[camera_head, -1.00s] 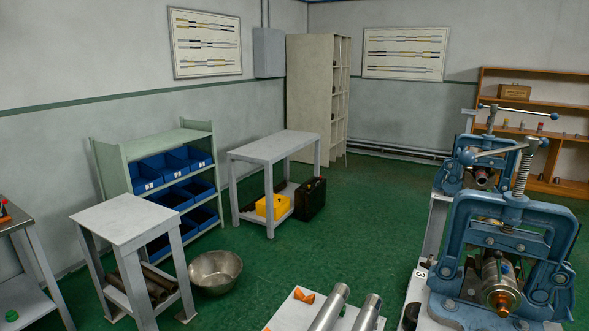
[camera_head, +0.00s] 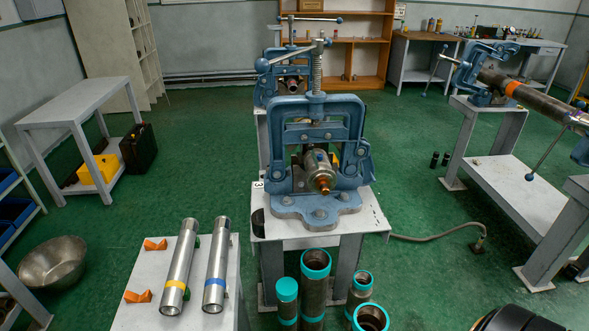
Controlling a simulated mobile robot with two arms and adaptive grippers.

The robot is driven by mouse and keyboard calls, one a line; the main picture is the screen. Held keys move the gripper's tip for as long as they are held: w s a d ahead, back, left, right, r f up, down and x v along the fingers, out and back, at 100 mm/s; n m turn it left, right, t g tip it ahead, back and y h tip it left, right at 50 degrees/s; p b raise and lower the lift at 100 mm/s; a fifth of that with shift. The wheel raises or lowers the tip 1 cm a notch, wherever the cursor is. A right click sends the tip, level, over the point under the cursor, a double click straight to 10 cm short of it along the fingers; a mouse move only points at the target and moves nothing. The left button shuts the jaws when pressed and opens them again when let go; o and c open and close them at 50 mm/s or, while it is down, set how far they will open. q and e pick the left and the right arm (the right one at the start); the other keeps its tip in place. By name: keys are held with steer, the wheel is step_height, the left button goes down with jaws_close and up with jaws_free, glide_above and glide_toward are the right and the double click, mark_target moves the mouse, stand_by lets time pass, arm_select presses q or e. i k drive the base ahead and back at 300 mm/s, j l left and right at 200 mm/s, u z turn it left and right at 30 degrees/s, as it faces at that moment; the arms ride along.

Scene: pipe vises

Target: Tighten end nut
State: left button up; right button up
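A blue pipe vise (camera_head: 290,122) stands on a grey pedestal in the middle of the head view. A metal cylindrical piece (camera_head: 318,168) is held in the vise's jaws, with a copper-coloured end (camera_head: 324,186) facing me. This end may be the end nut; I cannot tell for sure. No gripper of mine is in view.
A low table (camera_head: 150,280) at front left bears two metal tubes (camera_head: 180,265) and orange blocks. Teal-capped pipes (camera_head: 315,290) stand in front of the vise. A second vise (camera_head: 272,85) is behind, and a long pipe (camera_head: 530,97) is clamped at right.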

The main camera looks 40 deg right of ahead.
mark_target(310, 146)
steer(key=l+z, duration=0.2)
steer(key=z, duration=0.2)
steer(key=l+z, duration=0.2)
steer(key=z, duration=0.2)
steer(key=k, duration=0.05)
